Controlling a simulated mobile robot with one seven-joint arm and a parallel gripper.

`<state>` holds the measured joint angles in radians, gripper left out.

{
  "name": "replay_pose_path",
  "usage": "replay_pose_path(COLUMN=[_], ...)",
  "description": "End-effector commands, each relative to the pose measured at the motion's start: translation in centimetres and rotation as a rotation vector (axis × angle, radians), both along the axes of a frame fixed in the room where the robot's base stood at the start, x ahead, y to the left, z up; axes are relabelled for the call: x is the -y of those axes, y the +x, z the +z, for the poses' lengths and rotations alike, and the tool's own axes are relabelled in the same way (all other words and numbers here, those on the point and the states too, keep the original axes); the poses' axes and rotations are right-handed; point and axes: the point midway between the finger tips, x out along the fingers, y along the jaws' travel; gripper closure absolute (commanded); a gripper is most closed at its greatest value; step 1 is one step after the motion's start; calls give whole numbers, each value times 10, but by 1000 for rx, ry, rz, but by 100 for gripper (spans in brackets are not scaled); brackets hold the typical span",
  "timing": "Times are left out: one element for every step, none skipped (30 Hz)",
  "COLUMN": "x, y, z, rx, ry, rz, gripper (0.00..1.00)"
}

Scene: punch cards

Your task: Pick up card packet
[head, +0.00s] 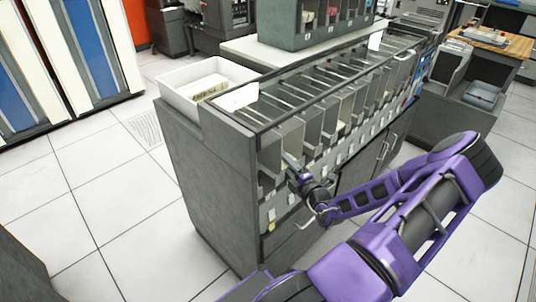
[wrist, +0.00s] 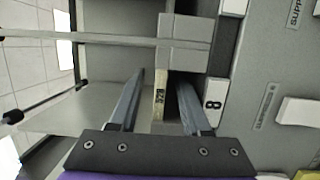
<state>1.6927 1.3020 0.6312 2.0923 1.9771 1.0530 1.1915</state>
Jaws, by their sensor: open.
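In the wrist view, a narrow cream card packet (wrist: 160,96) with dark printed characters stands in a grey slot, its edge toward me. My gripper (wrist: 162,84) is open, with one finger on each side of the packet. I cannot tell whether either finger touches it. In the head view, my gripper (head: 291,161) reaches into a slot near the front left end of the grey card sorter (head: 205,190). The packet in that slot is hard to make out there.
A white bin (head: 178,84) with cards (head: 209,86) stands on the sorter's left end. Metal dividers (head: 325,122) and thin rods run along the pockets. In the wrist view, a label with an 8 (wrist: 213,102) is right of the gripper. Tiled floor (head: 110,200) is clear on the left.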

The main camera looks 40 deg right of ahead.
Motion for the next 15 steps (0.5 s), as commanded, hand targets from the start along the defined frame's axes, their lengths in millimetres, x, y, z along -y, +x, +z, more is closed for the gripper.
replay_pose_path(x=[0,0,0,0,0,0,0,0,0,0,0,0,0,0,0], y=[1,1,1,1,0,0,0,0,0,0,0,0,0,0,0], z=[0,0,0,0,0,0,0,0,0,0,0,0,0,0,0], rx=[0,-1,-1,-1,-1,-1,-1,-1,-1,-1,-1,-1,-1,-1,-1], ry=[0,0,0,0,0,0,0,0,0,0,0,0,0,0,0], rz=[0,-1,-1,-1,-1,-1,-1,-1,-1,-1,-1,-1,-1,-1,-1], gripper=[52,52,52,52,52,56,62,67,74,80,85,92,98,100,100])
